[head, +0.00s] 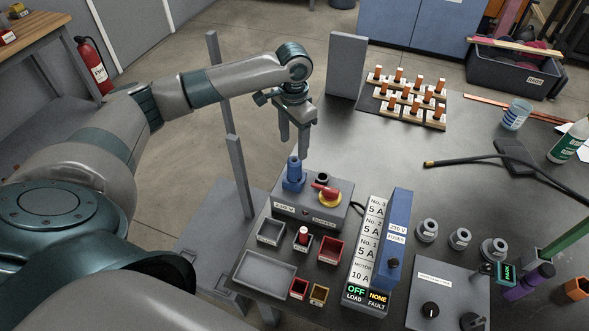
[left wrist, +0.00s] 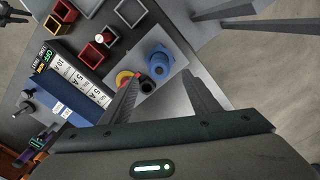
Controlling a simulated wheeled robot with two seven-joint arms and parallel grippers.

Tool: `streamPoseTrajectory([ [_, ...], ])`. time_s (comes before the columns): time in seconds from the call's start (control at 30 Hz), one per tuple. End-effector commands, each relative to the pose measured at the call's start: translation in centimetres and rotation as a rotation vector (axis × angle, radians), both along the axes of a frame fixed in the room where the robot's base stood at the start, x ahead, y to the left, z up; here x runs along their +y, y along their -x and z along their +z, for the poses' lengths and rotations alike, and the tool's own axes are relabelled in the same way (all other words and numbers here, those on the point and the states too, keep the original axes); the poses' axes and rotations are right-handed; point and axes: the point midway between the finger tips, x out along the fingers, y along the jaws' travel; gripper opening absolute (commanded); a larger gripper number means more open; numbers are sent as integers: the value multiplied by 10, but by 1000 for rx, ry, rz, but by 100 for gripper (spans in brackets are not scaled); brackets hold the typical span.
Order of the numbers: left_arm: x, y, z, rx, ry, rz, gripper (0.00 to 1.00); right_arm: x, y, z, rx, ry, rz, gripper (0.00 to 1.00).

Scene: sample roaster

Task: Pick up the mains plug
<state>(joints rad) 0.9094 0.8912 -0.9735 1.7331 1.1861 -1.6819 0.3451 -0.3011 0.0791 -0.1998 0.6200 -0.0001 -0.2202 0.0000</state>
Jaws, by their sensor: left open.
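The blue mains plug (head: 294,174) stands upright at the back left of a grey box (head: 290,208) labelled 230 V. In the left wrist view the blue plug (left wrist: 158,64) shows just beyond the gap between my fingers. My left gripper (head: 294,150) is open and points down, with its fingertips just above and behind the plug in the head view. Nothing is between the fingers (left wrist: 163,98), and they look apart from the plug. How the plug sits in the box is hidden.
On the box beside the plug are a red-and-yellow switch (head: 325,192) and a black round part (head: 322,178). Small bins (head: 271,232) stand in front. A blue fuse unit (head: 396,235) stands to the right. A grey upright block (head: 346,66) stands behind my gripper.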

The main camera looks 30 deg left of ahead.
Motion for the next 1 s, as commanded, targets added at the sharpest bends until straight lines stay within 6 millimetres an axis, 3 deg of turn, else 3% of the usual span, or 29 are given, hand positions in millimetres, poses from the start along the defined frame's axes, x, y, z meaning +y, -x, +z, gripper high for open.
streamPoseTrajectory([
  [0.23,0,1,-31,1,1,0,56,1,0,9,-1,-1,-1,31],
  [0.77,-1,0,-40,1,0,0,56,1,-1,12,-2,0,0,31],
  [1.0,-2,-1,-65,3,-1,0,56,-1,-2,28,-1,1,0,31],
])
